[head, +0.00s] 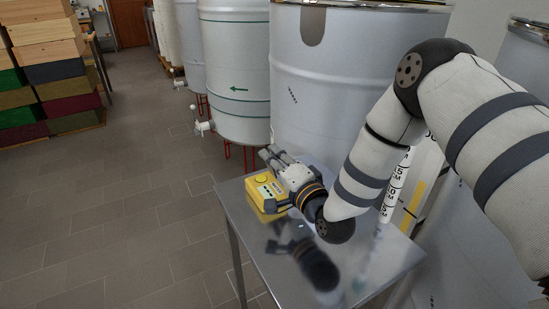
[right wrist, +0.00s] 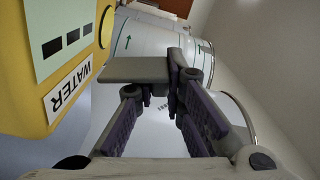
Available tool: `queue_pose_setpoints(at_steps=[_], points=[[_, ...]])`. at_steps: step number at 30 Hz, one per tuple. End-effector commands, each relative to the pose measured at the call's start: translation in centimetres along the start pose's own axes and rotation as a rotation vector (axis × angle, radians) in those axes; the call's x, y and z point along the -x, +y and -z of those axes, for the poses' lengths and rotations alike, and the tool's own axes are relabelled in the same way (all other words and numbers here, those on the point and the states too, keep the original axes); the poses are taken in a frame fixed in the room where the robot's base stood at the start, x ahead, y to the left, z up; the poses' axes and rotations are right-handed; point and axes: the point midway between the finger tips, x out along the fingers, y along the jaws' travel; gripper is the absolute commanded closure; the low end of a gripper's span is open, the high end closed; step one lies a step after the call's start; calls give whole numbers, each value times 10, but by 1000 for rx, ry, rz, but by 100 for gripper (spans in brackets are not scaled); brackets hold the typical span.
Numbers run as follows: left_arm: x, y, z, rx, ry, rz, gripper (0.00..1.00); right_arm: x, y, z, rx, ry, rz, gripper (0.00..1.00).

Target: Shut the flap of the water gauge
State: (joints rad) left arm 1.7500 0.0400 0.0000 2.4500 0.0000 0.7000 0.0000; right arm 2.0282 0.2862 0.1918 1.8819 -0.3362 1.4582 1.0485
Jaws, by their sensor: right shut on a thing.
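The water gauge (head: 265,188) is a yellow box on the metal table, near its far left corner. In the right wrist view the gauge (right wrist: 25,75) fills the left side, with a pale green panel, dark slots, a round yellow knob and a WATER label. A flat grey plate, seemingly the flap (right wrist: 135,69), stands out from beside the case edge. Its joint to the case is not clear. My right gripper (head: 272,156) is beside the gauge at its far side. Its fingers (right wrist: 172,78) are shut on the plate's end. My left gripper is out of view.
The shiny table (head: 335,262) is mostly bare in front. A large white tank (head: 330,95) stands close behind it, and more tanks (head: 232,65) stand beyond. Stacked wooden boxes (head: 50,70) are at the far left. The tiled floor left of the table is clear.

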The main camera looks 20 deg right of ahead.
Motion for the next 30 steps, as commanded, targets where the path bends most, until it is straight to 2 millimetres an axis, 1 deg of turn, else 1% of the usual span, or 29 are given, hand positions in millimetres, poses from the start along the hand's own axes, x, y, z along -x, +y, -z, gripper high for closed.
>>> queue_pose_setpoints(at_steps=[9,10,11,12,22,23,26,30], points=[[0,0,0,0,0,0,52,0,0,0,1,0,0,100],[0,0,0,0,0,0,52,0,0,0,1,0,0,85],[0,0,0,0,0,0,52,0,0,0,1,0,0,78],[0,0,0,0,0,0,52,0,0,0,1,0,0,69],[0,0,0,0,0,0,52,2,0,0,0,0,-1,68],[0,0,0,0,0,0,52,5,1,0,0,-1,-2,68],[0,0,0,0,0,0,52,25,1,0,-2,0,-4,68],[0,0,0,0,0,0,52,65,1,0,-2,-1,-5,68]])
